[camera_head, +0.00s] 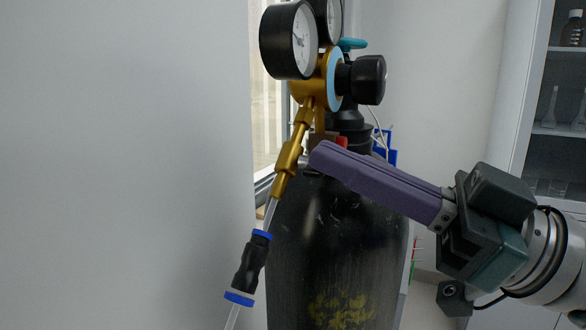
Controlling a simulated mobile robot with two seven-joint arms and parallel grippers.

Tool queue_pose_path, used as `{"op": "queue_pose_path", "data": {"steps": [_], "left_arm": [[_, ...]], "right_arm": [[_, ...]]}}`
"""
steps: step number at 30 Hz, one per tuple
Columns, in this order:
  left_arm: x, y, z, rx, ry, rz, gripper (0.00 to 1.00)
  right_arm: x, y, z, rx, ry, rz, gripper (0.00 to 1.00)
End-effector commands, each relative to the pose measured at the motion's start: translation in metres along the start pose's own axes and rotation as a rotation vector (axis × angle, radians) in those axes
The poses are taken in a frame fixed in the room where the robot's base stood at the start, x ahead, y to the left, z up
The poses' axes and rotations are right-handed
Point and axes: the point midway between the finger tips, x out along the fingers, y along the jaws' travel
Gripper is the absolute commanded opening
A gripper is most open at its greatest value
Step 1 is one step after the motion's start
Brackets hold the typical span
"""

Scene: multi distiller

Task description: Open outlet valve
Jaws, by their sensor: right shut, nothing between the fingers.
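A black gas cylinder (335,245) stands upright in the middle of the head view. A brass regulator (328,88) with round gauges (291,40) and a black knob (368,79) sits on top of it. A brass outlet valve (289,157) hangs tilted below the regulator and leads to a clear tube. My right gripper (318,155) comes in from the right with purple fingers shut and empty. Its tips are right beside the outlet valve, at a small silvery part there. I cannot tell whether they touch. My left gripper is not in view.
A black connector with blue rings (250,268) hangs on the tube at lower left. A teal handle (352,44) sits behind the regulator. A cabinet with glassware (557,115) stands at right. A plain grey wall (120,165) fills the left.

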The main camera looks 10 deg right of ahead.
Motion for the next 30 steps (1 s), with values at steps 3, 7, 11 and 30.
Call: {"op": "queue_pose_path", "data": {"steps": [3,7,11,30], "left_arm": [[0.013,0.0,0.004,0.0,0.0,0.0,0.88],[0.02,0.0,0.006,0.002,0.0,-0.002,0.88],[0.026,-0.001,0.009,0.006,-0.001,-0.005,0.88],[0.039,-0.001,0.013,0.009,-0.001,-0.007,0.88]], "right_arm": [[-0.004,0.0,0.011,-0.105,-0.019,-0.032,0.0],[-0.005,0.0,0.013,-0.22,-0.022,-0.072,0.0],[-0.005,0.001,0.014,-0.326,-0.024,-0.109,0.0],[-0.006,0.002,0.015,-0.606,-0.024,-0.21,0.0]]}}
